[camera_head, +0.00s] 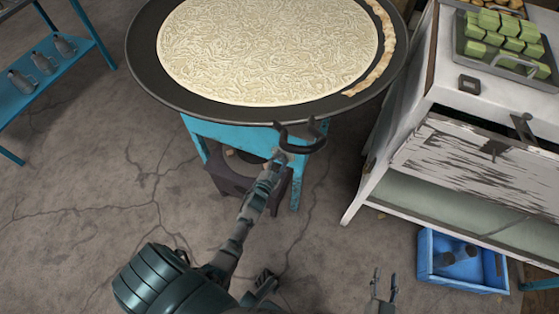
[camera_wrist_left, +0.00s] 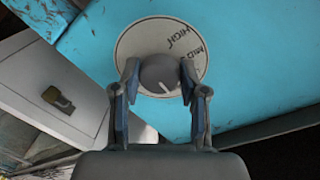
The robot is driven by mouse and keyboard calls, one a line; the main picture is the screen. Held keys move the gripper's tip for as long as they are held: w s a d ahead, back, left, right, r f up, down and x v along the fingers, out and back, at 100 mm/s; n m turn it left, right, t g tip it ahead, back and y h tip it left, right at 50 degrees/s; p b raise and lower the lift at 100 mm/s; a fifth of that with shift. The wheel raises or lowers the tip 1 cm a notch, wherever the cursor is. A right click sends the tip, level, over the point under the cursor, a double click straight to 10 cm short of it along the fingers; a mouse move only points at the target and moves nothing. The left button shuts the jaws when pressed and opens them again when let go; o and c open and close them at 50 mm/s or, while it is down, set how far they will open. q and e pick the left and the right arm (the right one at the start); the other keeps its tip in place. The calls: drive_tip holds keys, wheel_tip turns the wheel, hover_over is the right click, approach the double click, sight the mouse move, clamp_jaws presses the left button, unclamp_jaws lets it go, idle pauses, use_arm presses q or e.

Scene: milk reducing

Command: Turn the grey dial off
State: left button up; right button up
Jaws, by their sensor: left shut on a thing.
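The grey dial (camera_wrist_left: 160,73) sits on a round white label plate (camera_wrist_left: 138,45) with the words HIGH and MID, on the blue stove stand (camera_wrist_left: 245,60). A white line on the dial points down and slightly right in the left wrist view. My left gripper (camera_wrist_left: 160,80) has a finger on each side of the dial and is shut on it. In the head view my left gripper (camera_head: 279,157) is at the front of the blue stand (camera_head: 225,132), below the pan's rim, and the dial is hidden there. My right gripper (camera_head: 385,281) is empty, its fingers apart, low in the view.
A white cabinet (camera_head: 400,120) stands right, with a blue crate (camera_head: 428,262) below. A blue shelf (camera_head: 75,50) holds bottles at left.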

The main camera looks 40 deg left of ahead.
use_arm(q)
drive_tip(key=shift+w+d+r, duration=0.15)
drive_tip(key=shift+r, duration=0.05)
drive_tip(key=o, duration=1.1)
drive_tip(key=shift+o, duration=0.2)
drive_tip(key=shift+f, duration=0.1)
drive_tip(key=shift+s, duration=0.45)
drive_tip(key=v, duration=1.1)
